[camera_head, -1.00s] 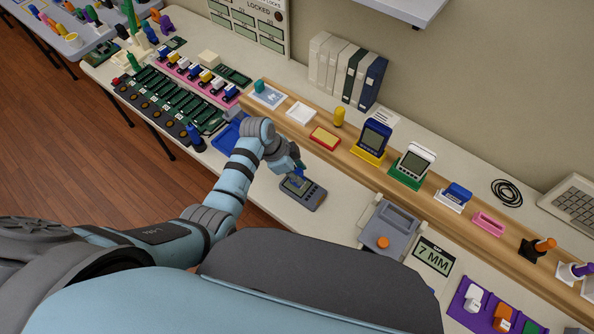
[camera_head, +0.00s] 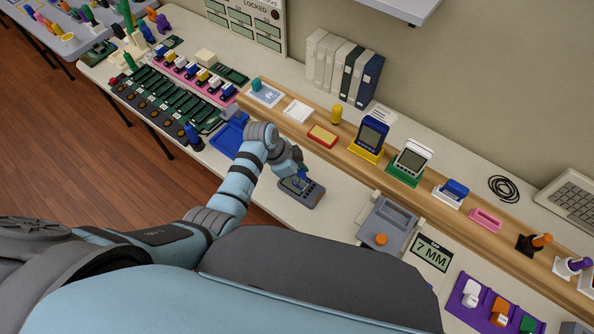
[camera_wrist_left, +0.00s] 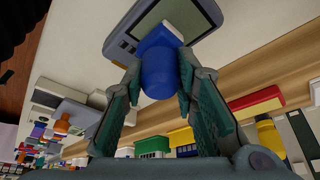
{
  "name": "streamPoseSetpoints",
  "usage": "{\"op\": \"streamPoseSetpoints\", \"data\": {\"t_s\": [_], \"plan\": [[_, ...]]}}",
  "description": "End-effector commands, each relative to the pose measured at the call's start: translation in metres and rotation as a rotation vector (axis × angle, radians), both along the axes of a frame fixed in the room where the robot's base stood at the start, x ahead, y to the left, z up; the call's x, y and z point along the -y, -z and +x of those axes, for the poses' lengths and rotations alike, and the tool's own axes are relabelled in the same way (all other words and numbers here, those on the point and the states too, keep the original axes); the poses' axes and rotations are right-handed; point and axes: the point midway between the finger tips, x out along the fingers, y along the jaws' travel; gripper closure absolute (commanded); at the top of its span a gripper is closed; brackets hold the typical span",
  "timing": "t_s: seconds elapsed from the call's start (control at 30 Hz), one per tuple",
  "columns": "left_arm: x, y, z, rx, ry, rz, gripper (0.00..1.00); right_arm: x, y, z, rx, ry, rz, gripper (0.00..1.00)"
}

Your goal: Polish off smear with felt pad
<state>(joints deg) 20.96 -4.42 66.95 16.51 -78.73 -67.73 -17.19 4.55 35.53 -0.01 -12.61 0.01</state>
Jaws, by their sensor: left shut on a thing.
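A dark grey handheld (camera_head: 315,196) lies flat on the bench in the head view. It also shows at the top of the left wrist view (camera_wrist_left: 122,50), with part of its screen in sight. My left gripper (camera_head: 299,176) is over the handheld's screen. In the left wrist view, its fingers (camera_wrist_left: 160,85) are shut on the felt pad's blue rounded handle (camera_wrist_left: 158,70). The pad's wider block end is against or just above the screen; I cannot tell if they touch. No smear can be made out, and the pad hides part of the screen. My right gripper is not in view.
A wooden rail (camera_head: 381,180) with a blue handheld (camera_head: 372,136) and a white handheld (camera_head: 413,157) on stands runs behind. A blue tray (camera_head: 229,136) is to the left. A grey fixture with an orange knob (camera_head: 380,240) stands to the right. Bare bench surrounds the handheld.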

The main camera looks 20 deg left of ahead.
Motion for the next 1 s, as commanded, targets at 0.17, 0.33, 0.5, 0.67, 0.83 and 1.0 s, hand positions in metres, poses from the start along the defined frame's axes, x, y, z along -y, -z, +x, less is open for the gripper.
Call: {"op": "streamPoseSetpoints", "data": {"t_s": [0.17, 0.33, 0.5, 0.67, 0.83, 1.0], "plan": [[-0.001, 0.001, 0.001, 0.0, 0.0, 0.0, 1.0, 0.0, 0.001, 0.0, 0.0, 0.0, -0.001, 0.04], [-0.011, 0.003, 0.005, 0.001, -0.001, 0.002, 1.0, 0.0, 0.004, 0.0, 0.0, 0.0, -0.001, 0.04], [-0.014, 0.004, 0.006, 0.001, 0.001, 0.001, 1.0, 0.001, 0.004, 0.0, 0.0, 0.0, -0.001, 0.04], [-0.014, 0.004, 0.005, 0.0, 0.0, 0.001, 1.0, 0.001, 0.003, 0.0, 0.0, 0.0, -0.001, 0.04], [-0.004, 0.001, 0.001, -0.003, 0.0, -0.001, 1.0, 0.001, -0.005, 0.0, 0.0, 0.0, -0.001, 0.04], [0.0, 0.001, 0.0, -0.001, 0.0, 0.0, 1.0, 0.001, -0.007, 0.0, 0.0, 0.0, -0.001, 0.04]]}}
